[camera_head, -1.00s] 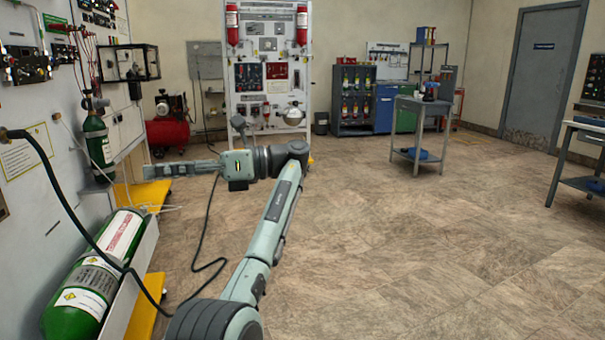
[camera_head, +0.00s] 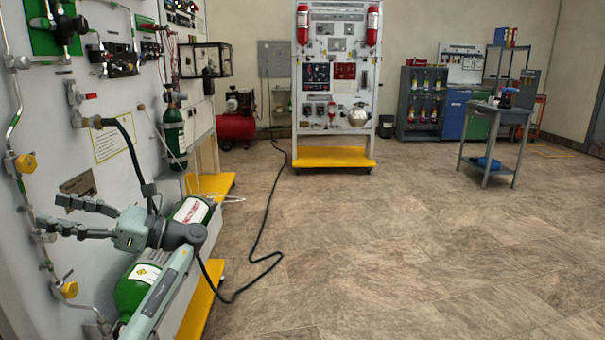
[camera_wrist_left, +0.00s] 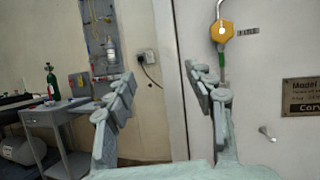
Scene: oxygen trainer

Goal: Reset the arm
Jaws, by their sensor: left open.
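My left gripper (camera_head: 62,217) is at the lower left of the head view, in front of the white trainer panel. Its two fingers are spread apart and nothing is between them. In the left wrist view the same open fingers (camera_wrist_left: 165,98) point at the panel's edge and the wall beyond. My left arm folds back over the green oxygen cylinder (camera_head: 131,291) and hides part of it. My right gripper is not in view.
The white panel (camera_head: 75,186) carries pipes and yellow valves (camera_head: 26,163). A black hose (camera_head: 262,225) runs across the floor. A second panel on a yellow base (camera_head: 333,157) and a grey table (camera_head: 498,112) stand farther back. The floor at right is clear.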

